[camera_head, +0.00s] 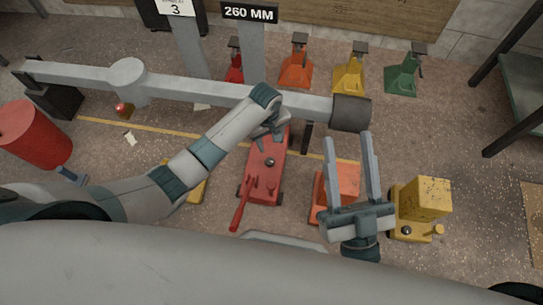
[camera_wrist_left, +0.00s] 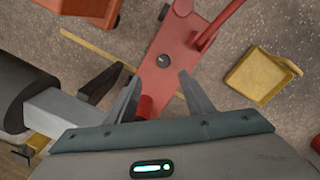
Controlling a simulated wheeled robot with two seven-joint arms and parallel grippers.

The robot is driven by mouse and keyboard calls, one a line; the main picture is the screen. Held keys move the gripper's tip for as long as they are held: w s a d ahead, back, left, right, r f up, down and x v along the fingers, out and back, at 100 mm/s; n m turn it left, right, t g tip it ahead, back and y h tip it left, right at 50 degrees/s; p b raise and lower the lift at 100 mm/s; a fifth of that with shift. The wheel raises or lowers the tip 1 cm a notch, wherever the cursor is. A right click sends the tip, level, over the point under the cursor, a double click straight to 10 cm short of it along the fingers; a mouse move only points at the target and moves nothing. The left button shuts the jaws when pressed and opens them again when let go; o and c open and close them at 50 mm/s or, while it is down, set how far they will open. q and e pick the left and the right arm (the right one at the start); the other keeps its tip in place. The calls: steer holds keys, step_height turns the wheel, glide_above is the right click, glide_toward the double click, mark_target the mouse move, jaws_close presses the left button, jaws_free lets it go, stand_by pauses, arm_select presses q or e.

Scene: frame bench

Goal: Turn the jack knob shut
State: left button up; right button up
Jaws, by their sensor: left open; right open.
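A long red floor jack (camera_head: 265,185) lies on the floor under the grey beam, its lever pointing to the front. A small dark round knob (camera_head: 269,161) sits on top of its body; it also shows in the left wrist view (camera_wrist_left: 163,59). My left gripper (camera_head: 278,127) is above the far part of the red jack. In the left wrist view its open fingers (camera_wrist_left: 161,76) straddle the jack's body, with the knob just beyond the tips and nothing between them. My right gripper (camera_head: 347,138) is open and empty, pointing away, above and beside an orange jack.
A grey beam (camera_head: 205,89) with a dark end sleeve (camera_head: 351,113) crosses just behind my left gripper. The orange jack (camera_head: 347,180) and a yellow jack (camera_head: 433,196) stand to the right. Several coloured jack stands (camera_head: 297,67) line the back. A red cylinder (camera_head: 35,133) is at left.

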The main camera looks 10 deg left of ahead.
arm_select(q)
steer(key=shift+w+a+r+n, duration=0.3)
steer(key=shift+w+r+n, duration=0.15)
steer(key=shift+w, duration=0.15)
arm_select(e)
steer(key=shift+s+d+r+t, duration=0.15)
steer(key=shift+s+r+t, duration=0.1)
steer(key=shift+r, duration=0.3)
steer(key=shift+s+d+r+t, duration=0.1)
steer(key=shift+r+t, duration=0.15)
steer(key=shift+r, duration=0.3)
arm_select(q)
steer(key=shift+f, duration=0.1)
